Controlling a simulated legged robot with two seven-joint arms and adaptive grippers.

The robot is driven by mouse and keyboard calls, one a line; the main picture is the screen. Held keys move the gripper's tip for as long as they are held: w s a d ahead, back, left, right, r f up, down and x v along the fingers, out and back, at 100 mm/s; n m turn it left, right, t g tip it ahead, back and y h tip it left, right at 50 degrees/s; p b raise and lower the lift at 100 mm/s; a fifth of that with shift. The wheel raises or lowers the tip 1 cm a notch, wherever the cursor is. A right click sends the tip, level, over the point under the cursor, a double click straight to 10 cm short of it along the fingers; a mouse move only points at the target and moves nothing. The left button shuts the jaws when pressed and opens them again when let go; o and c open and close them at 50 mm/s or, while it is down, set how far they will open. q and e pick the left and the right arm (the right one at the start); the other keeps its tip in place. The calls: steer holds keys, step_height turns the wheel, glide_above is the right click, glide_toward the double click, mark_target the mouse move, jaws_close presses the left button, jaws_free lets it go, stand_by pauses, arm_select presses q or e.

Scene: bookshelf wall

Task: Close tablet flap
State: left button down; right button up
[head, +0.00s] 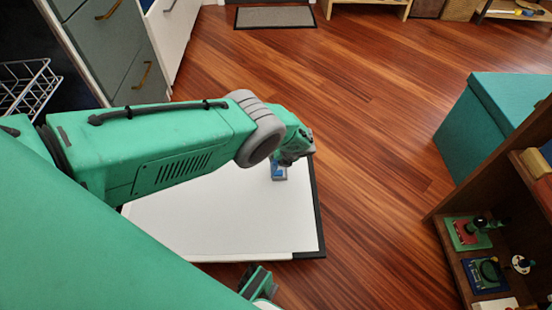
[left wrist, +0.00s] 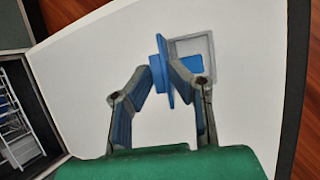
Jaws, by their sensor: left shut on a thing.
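A small blue and grey tablet (left wrist: 190,48) lies on the white tabletop, seen from above in the left wrist view. Its blue flap (left wrist: 162,66) shows nearly edge-on, standing up from the tablet's left side. My left gripper (left wrist: 163,75) is shut on the flap, with a finger on each side of it. In the head view, my left gripper (head: 290,160) is at the table's right part, and only a small blue piece of the tablet (head: 279,173) shows below it.
The white table (head: 230,225) has a dark right edge and is mostly bare. Grey drawers (head: 110,45) and a white wire rack (head: 28,85) stand at left. A teal box (head: 475,130) and a wooden shelf (head: 450,225) with small items stand at right. Wooden floor between is clear.

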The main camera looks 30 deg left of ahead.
arm_select(q)
steer(key=c, duration=1.6)
jaws_free()
steer(key=shift+d, duration=0.15)
steer(key=v, duration=1.1)
steer(key=shift+r, duration=0.3)
steer(key=shift+s+d, duration=0.1)
steer(key=shift+s, duration=0.05)
steer(key=shift+c, duration=0.5)
